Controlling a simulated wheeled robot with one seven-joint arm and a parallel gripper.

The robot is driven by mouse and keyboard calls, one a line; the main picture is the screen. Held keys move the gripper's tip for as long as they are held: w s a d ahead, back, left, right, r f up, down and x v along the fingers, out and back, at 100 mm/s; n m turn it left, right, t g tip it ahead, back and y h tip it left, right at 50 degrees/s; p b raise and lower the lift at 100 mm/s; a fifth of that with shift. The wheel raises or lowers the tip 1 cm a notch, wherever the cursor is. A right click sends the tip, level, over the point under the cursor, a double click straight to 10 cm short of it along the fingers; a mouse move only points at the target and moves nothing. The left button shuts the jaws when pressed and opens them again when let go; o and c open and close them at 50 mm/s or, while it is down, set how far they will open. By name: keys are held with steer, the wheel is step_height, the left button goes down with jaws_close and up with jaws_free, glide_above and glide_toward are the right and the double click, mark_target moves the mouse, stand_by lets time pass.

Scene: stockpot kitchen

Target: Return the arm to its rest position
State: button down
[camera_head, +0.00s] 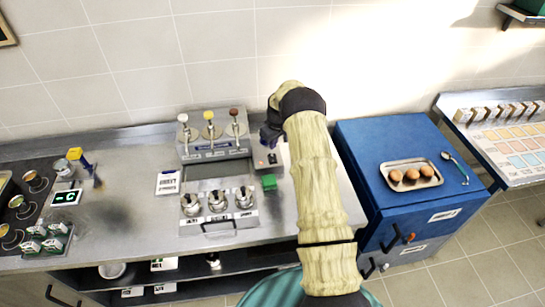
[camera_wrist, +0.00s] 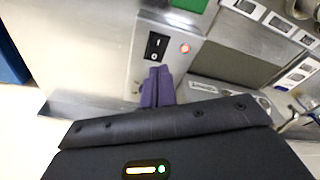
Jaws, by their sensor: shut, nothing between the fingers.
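My arm, in a pale ribbed sleeve, reaches up the middle of the head view and bends at a dark wrist. My gripper (camera_head: 268,139) is at the left of that bend, over the back of the steel counter (camera_head: 130,205). In the wrist view, its purple-grey fingers (camera_wrist: 157,86) are together with nothing between them. They are by a steel switch box (camera_wrist: 143,62) with a black rocker switch (camera_wrist: 155,46) and a lit red lamp (camera_wrist: 184,48). I cannot tell whether the fingers touch the box. The arm hides part of the counter's right end.
A dispenser with several pump knobs (camera_head: 209,133) stands left of the gripper, above several metal cups (camera_head: 218,199). A green block (camera_head: 269,182) lies near the box. Right of the arm, a blue cabinet (camera_head: 365,150) bears a tray (camera_head: 393,164) of eggs and a spoon (camera_head: 455,166).

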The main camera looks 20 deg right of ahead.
stand_by(0.4)
steer(key=s+a+r+m+b, duration=0.2)
steer(key=s+a+r, duration=0.7)
steer(key=s+r, duration=0.35)
steer(key=s+a+r+m, duration=0.1)
steer(key=s+a+r, duration=0.1)
steer(key=s, duration=0.9)
steer(key=s+a+r+b, duration=0.1)
steer(key=s+a+r, duration=0.1)
steer(key=s, duration=1)
steer(key=shift+a+m+t+h+b, duration=0.3)
steer(key=shift+a+m+t, duration=0.1)
steer(key=shift+a, duration=0.3)
steer(key=shift+s, duration=0.1)
steer(key=shift+a, duration=0.1)
